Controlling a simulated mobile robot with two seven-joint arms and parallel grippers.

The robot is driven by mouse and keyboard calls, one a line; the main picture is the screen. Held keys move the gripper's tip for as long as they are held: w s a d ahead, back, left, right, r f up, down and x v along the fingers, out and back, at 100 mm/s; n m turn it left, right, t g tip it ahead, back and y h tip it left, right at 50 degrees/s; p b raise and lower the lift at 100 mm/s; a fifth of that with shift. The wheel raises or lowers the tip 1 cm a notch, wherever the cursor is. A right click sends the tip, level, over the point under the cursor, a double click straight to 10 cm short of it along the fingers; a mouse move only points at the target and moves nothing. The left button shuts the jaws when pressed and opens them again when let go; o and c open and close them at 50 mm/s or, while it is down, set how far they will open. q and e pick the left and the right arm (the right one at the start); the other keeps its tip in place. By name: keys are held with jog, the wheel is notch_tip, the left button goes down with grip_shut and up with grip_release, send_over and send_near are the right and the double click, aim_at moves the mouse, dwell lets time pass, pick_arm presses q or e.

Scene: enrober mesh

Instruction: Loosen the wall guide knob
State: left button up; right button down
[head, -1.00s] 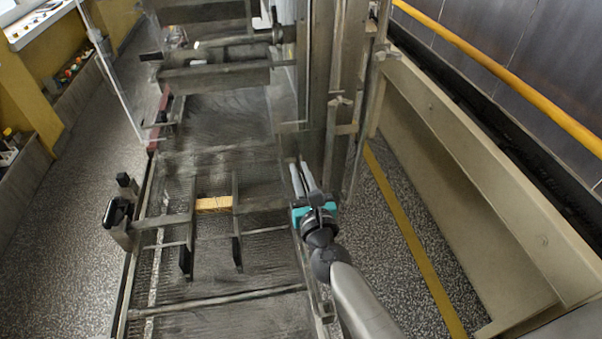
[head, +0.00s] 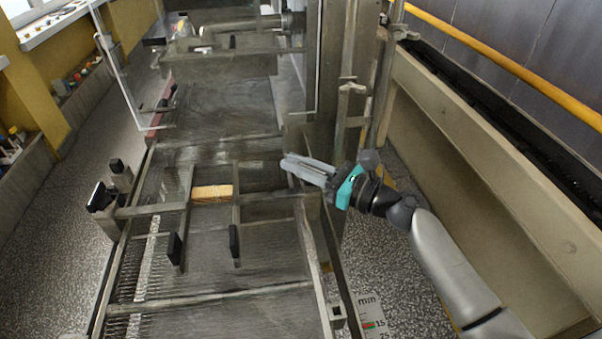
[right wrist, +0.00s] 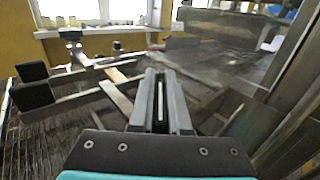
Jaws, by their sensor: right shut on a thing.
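Two wall guides with black end pads (head: 234,242) cross above the mesh belt (head: 190,275). A black knob (head: 100,197) sits at the left end of their cross bar; black blocks there also show at the left of the right wrist view (right wrist: 32,84). My right gripper (head: 288,164) points left over the belt's right side, well apart from that knob. Its fingers (right wrist: 160,82) are shut with a thin pale strip (right wrist: 160,102) between them; I cannot tell what it is. My left gripper is not in view.
A wooden block (head: 212,192) lies between the guides. An upright metal post (head: 328,75) stands just behind my right gripper. A beige panel (head: 480,170) and a yellow rail (head: 510,65) bound the right side. A millimetre scale (head: 370,318) shows at the lower right.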

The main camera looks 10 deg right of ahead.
jog(key=n+g+y+b, duration=0.2)
jog(key=g, duration=0.1)
jog(key=n+g+y, duration=0.1)
jog(key=g, duration=0.1)
jog(key=shift+s+a+n+b, duration=0.25)
jog(key=shift+s+n+b, duration=0.1)
jog(key=shift+n+b, duration=0.05)
jog(key=shift+s+a+n+g+y+b, duration=0.1)
jog(key=shift+s+n+g+y+b, duration=0.25)
jog(key=shift+n+g, duration=0.6)
jog(key=shift+s+n+g+y+b, duration=0.15)
jog(key=shift+n+g+b, duration=0.4)
jog(key=shift+g, duration=0.7)
jog(key=shift+s+a+n+g+y+b, duration=0.15)
jog(key=shift+n+g+y+b, duration=0.25)
jog(key=shift+n+g, duration=0.5)
jog(key=shift+d+g, duration=0.1)
jog(key=shift+g, duration=0.5)
jog(key=c, duration=0.9)
grip_release()
